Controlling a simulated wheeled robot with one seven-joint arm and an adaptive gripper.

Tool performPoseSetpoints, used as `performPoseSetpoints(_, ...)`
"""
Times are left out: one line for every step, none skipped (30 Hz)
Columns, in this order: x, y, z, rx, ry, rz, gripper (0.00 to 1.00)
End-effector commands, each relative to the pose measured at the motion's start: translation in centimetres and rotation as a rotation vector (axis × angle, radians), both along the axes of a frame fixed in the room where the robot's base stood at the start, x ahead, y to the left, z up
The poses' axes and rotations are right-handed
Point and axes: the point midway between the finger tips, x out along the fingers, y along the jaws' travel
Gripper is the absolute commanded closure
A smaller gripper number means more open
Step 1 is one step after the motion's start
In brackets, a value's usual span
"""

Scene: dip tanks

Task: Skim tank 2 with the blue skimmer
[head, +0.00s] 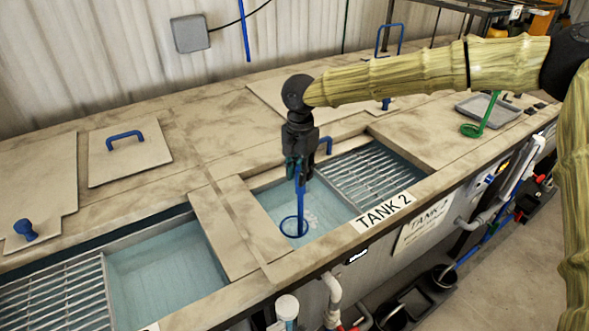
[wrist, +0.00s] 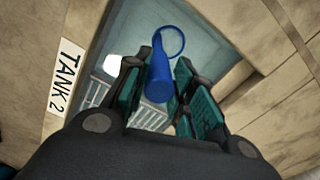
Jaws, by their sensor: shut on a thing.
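My gripper (head: 299,172) points down over the open part of tank 2 and is shut on the handle of the blue skimmer (head: 299,206). The skimmer hangs about upright, with its ring at the water of tank 2 (head: 320,208); I cannot tell how deep the ring sits. The wrist view shows the blue handle (wrist: 160,78) between the teal finger pads, with the ring beyond it over the water. White specks of foam float on the water next to the ring. The "TANK 2" label (head: 383,211) is on the front rim.
A grating (head: 375,175) covers the right part of tank 2. Another open tank (head: 165,270) with a grating lies at left, past a lid panel (head: 228,232). A green skimmer (head: 480,120) and grey tray (head: 490,107) stand at right. A lid with blue handle (head: 126,137) lies behind left.

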Motion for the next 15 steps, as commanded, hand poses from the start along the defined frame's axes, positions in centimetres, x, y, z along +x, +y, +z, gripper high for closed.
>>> performPoseSetpoints(0.0, -0.1, 0.1, 0.001, -0.001, 0.000, 1.00)
performPoseSetpoints(0.0, -0.1, 0.1, 0.001, -0.001, 0.000, 1.00)
performPoseSetpoints(0.0, -0.2, 0.1, 0.001, -0.001, 0.000, 1.00)
performPoseSetpoints(0.0, -0.2, 0.1, 0.001, -0.001, 0.000, 1.00)
performPoseSetpoints(0.1, -0.3, 0.1, 0.001, -0.001, -0.001, 1.00)
performPoseSetpoints(0.2, -0.5, 0.1, 0.001, -0.001, -0.001, 1.00)
performPoseSetpoints(0.3, -0.6, 0.1, 0.001, -0.001, -0.001, 1.00)
performPoseSetpoints(0.4, -0.8, 0.1, 0.001, -0.001, -0.002, 1.00)
performPoseSetpoints(0.6, -1.0, 0.1, 0.001, -0.001, -0.001, 1.00)
performPoseSetpoints(0.7, -1.2, 0.1, 0.001, -0.001, -0.001, 1.00)
performPoseSetpoints(0.8, -1.3, 0.1, 0.001, -0.001, -0.001, 1.00)
performPoseSetpoints(0.9, -1.6, 0.1, 0.001, -0.001, -0.001, 1.00)
performPoseSetpoints(1.0, -1.7, 0.1, 0.001, -0.001, -0.001, 1.00)
performPoseSetpoints(1.1, -1.9, 0.1, 0.001, -0.001, -0.001, 1.00)
performPoseSetpoints(1.3, -2.1, 0.1, 0.001, -0.001, -0.002, 1.00)
